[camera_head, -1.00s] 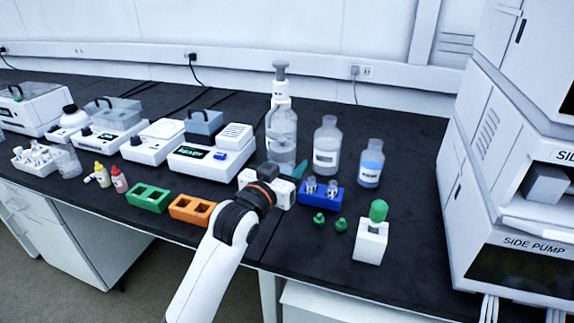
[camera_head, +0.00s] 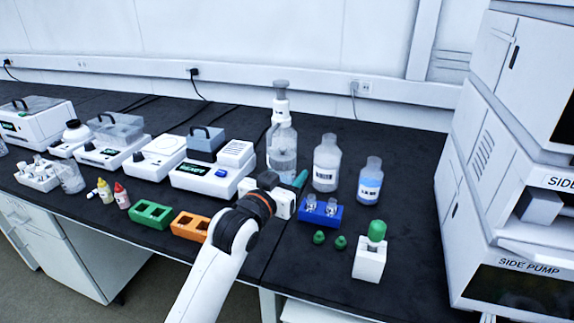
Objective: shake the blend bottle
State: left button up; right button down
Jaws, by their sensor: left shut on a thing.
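My left gripper (camera_head: 289,193) reaches in from the bottom, over the bench in front of the bottle with the pump top. It is shut on a small teal item (camera_head: 300,179), of which only a slim end shows past the jaws. The wrist hides the rest, so I cannot tell whether this is the blend bottle. Three larger bottles stand upright behind: a clear one with a pump top (camera_head: 282,150), one with a white label (camera_head: 326,163) and one with blue liquid (camera_head: 370,182). Their labels are too small to read. My right gripper is not in view.
A blue rack (camera_head: 321,213) with small vials stands just right of the gripper. Green caps (camera_head: 340,242) and a white block with a green-topped item (camera_head: 369,261) are in front. Orange (camera_head: 190,226) and green (camera_head: 151,214) racks lie left. A pump stack (camera_head: 515,215) bounds the right.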

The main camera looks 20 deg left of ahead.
aim_at(287, 151)
pick_arm(q)
jog(key=shift+t, duration=0.3)
notch_tip(287, 151, up, 7)
jog(key=shift+r, duration=0.15)
notch_tip(287, 151, down, 8)
jog(key=shift+d+f, duration=0.1)
jog(key=shift+f, duration=0.05)
notch_tip(287, 151, up, 8)
jog(key=shift+f, duration=0.45)
notch_tip(287, 151, down, 6)
jog(key=shift+f, duration=0.3)
jog(key=shift+r, duration=0.1)
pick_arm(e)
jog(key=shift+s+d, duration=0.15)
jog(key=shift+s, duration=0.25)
